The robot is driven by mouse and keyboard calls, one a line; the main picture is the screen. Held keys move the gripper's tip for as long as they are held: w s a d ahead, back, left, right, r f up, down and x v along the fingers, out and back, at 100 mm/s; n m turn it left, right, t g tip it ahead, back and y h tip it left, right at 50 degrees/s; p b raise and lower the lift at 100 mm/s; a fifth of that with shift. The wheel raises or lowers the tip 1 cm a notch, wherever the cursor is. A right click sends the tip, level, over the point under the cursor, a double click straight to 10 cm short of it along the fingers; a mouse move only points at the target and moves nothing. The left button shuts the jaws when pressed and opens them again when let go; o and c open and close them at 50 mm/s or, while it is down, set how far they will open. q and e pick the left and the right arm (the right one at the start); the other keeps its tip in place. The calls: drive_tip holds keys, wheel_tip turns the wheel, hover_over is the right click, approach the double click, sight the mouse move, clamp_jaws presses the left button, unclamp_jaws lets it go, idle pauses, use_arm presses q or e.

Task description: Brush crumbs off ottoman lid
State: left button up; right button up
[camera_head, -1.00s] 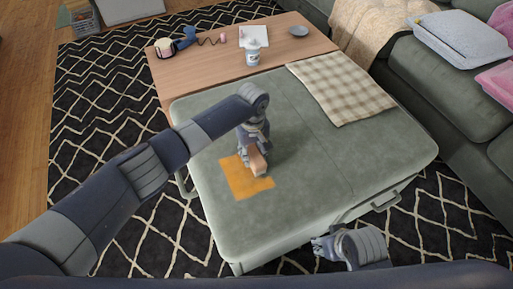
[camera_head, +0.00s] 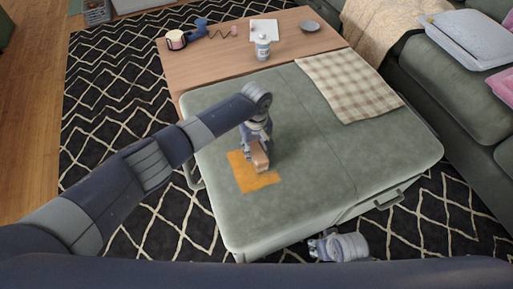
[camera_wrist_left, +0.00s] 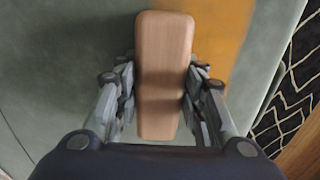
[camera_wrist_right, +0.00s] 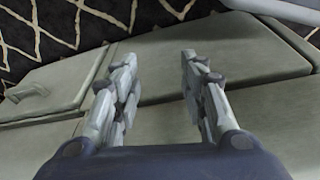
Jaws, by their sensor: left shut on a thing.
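The green ottoman lid (camera_head: 300,185) lies in the middle of the head view. An orange patch (camera_head: 260,184) lies on its left part; it also shows in the left wrist view (camera_wrist_left: 225,35). My left gripper (camera_head: 259,148) is shut on a wooden block-like brush (camera_wrist_left: 163,75) and holds it at the orange patch. The brush's underside is hidden, so contact with the lid is unclear. Separate crumbs cannot be made out. My right gripper (camera_head: 322,246) is low in front of the ottoman; the right wrist view shows its fingers (camera_wrist_right: 155,75) apart with nothing between them.
A checked cloth (camera_head: 345,85) covers the lid's far right part. A wooden table (camera_head: 205,70) behind holds a white bottle (camera_head: 262,47), a mug (camera_head: 176,40), a blue tool and a grey dish (camera_head: 309,27). A green sofa (camera_head: 440,85) stands at right. The lid's middle is clear.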

sight(238, 162)
use_arm(q)
drive_tip(key=shift+s+a+p, duration=0.15)
drive_tip(key=shift+a+p, duration=0.3)
drive_tip(key=shift+p, duration=0.15)
drive_tip(key=shift+s+a+p, duration=0.15)
drive_tip(key=shift+a+p, duration=0.2)
drive_tip(key=shift+p, duration=0.15)
drive_tip(key=shift+s+a+p, duration=0.25)
drive_tip(key=shift+a+p, duration=0.35)
drive_tip(key=shift+p, duration=0.15)
drive_tip(key=a+p, duration=0.1)
drive_tip(key=s+a+p, duration=0.1)
drive_tip(key=shift+a+p, duration=0.15)
drive_tip(key=shift+p, duration=0.15)
drive_tip(key=shift+s+a, duration=0.1)
drive_tip(key=shift+a, duration=0.1)
drive_tip(key=shift+a+f, duration=0.1)
use_arm(e)
drive_tip(key=s+d+f+g, duration=0.1)
drive_tip(key=s+d+f, duration=0.1)
drive_tip(key=s+f, duration=1.3)
drive_tip(key=shift+s+d+f+g, duration=0.3)
drive_tip(key=shift+s+f, duration=0.1)
drive_tip(key=shift+f, duration=0.25)
